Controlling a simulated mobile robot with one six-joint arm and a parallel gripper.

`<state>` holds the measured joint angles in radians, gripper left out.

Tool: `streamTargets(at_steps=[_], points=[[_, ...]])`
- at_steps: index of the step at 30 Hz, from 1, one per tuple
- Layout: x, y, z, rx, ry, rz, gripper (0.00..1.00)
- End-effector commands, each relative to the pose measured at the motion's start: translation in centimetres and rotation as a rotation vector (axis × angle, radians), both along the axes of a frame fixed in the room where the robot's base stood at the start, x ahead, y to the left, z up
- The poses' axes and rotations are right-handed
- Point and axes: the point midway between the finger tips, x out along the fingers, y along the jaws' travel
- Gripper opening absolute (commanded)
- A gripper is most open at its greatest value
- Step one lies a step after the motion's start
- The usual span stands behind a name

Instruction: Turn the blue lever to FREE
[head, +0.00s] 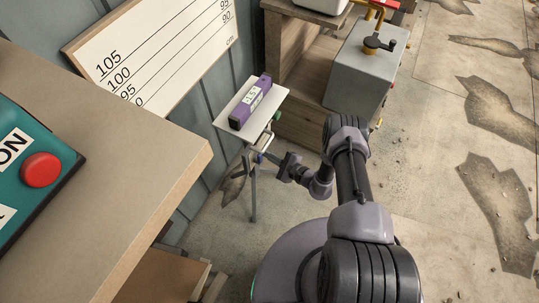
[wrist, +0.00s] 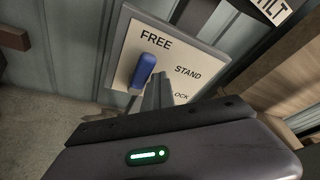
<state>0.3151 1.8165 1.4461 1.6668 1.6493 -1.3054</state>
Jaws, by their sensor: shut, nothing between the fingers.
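The blue lever (wrist: 143,71) stands on a pale panel (wrist: 128,50) in the wrist view. The panel reads FREE at the top, STAND at the right and a partly hidden LOCK below. The lever's upper end lies just under the word FREE; its lower end is near the panel's lower left edge. My gripper (wrist: 161,92) is shut and empty, its fingertips just right of the lever; I cannot tell whether they touch it. In the head view my gripper (head: 277,161) is by the small stand, where the panel is hard to make out.
A purple box (head: 250,103) lies on the small white top (head: 270,96) above my gripper. A grey box with a dark knob (head: 371,44) stands behind at the right. A wooden counter (head: 150,165) with a red button (head: 41,170) is at the left.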

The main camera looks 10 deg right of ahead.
Motion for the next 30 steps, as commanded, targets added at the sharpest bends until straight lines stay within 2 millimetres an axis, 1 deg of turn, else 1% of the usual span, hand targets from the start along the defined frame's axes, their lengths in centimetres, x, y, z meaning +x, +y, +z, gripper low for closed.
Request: streamTargets(at_steps=[1, 2, 7, 11, 13, 15, 16, 21, 25, 30], points=[[-0.4, 0.5, -0.1, 0.003, 0.006, 0.015, 0.0], [-0.5, 0.5, -0.1, 0.003, 0.007, 0.016, 0.0], [-0.1, 0.1, -0.3, 0.001, 0.006, 0.014, 0.0], [1.4, -1.4, -0.6, 0.001, 0.002, 0.012, 0.0], [2.2, -2.6, -0.6, 0.001, 0.003, 0.01, 0.0], [0.3, -3.6, 0.2, 0.004, 0.009, 0.005, 0.0], [-0.3, -4.0, 0.3, 0.005, 0.008, 0.005, 0.0], [-3.6, -6.2, 0.2, 0.003, 0.006, 0.004, 0.0], [-5.2, -7.3, 0.1, 0.002, 0.005, 0.005, 0.0], [-6.2, -7.9, -0.1, 0.002, 0.004, 0.006, 0.0]])
